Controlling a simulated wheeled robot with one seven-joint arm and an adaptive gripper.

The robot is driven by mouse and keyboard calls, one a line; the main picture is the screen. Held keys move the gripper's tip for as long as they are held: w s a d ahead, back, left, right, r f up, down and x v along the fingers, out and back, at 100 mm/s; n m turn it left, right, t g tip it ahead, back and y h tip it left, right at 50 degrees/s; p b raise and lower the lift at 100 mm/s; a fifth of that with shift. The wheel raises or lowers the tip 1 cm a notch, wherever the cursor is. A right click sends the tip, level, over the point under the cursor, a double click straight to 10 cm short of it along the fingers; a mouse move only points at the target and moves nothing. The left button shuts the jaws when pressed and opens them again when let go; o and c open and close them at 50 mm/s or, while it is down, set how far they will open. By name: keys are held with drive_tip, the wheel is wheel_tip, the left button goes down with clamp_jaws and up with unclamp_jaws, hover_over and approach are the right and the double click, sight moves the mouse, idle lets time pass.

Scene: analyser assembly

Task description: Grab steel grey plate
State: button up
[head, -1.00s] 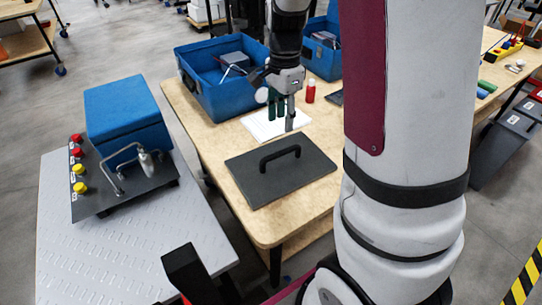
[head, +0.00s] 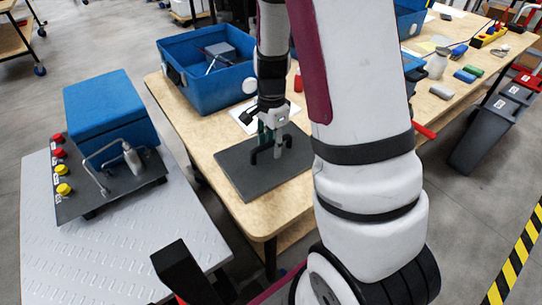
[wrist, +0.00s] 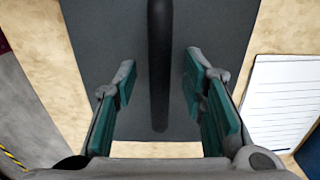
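The steel grey plate (head: 238,169) lies flat on the wooden table, a dark square sheet with a black raised handle (head: 268,147) across its middle. In the wrist view the plate (wrist: 100,40) fills the middle, and its handle (wrist: 160,65) runs up the picture between my fingers. My gripper (head: 270,142) is just over the handle. In the wrist view my gripper (wrist: 160,95) is open, with one green-padded finger on each side of the handle and a gap on both sides.
A white lined sheet (wrist: 284,95) lies beside the plate. A blue bin (head: 215,100) stands behind it on the table (head: 195,135). At left, a grey bench (head: 120,245) holds a blue box (head: 108,110) and a panel with red and yellow buttons.

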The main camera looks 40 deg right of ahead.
drive_tip(key=shift+f, duration=0.1)
clamp_jaws()
idle(0.4)
